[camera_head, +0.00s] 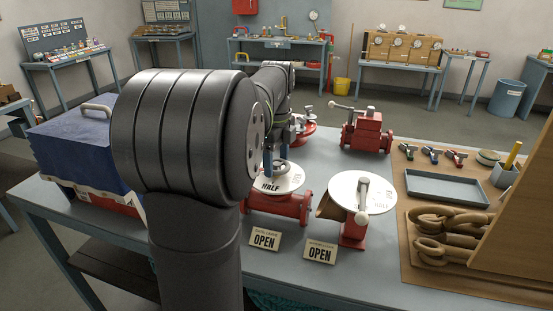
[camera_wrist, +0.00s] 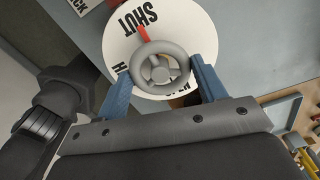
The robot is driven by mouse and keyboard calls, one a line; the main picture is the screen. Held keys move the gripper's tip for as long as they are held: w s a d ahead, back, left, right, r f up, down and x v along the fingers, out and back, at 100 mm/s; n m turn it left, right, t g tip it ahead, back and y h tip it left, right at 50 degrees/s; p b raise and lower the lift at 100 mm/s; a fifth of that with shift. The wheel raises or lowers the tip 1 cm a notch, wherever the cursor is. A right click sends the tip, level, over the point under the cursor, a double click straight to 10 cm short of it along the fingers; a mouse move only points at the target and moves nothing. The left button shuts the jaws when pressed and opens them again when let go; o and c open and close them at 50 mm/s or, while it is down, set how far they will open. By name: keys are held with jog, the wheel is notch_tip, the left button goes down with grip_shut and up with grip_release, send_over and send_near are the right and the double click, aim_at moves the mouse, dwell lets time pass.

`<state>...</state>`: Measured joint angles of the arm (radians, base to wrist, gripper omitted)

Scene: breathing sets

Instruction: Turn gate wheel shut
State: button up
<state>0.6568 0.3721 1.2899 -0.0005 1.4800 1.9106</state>
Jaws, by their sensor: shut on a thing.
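The gate wheel (camera_wrist: 160,50) is a small grey ring with a hub, over a round white dial (camera_wrist: 118,48). In the wrist view a red pointer (camera_wrist: 143,34) beside the wheel reaches toward the word SHUT on the dial. My gripper (camera_wrist: 162,67) has its blue fingers on either side of the wheel and is shut on it. In the head view the dial (camera_head: 290,184) reads HALF at its front and sits on a red valve body (camera_head: 285,205). My own arm hides part of the wheel and gripper there. A sign reading OPEN (camera_head: 265,240) stands in front.
To the right is a red valve (camera_head: 352,232) with a white dial and lever, with another OPEN sign (camera_head: 320,252) before it. More red valves (camera_head: 366,133) stand behind.

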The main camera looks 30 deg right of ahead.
aim_at(277, 164)
jog(key=o, duration=1)
jog(key=shift+r, duration=0.1)
notch_tip(277, 164, up, 17)
jog(key=shift+r, duration=0.15)
dwell(0.4)
notch_tip(277, 164, down, 18)
jog(key=shift+r, duration=0.25)
dwell(0.5)
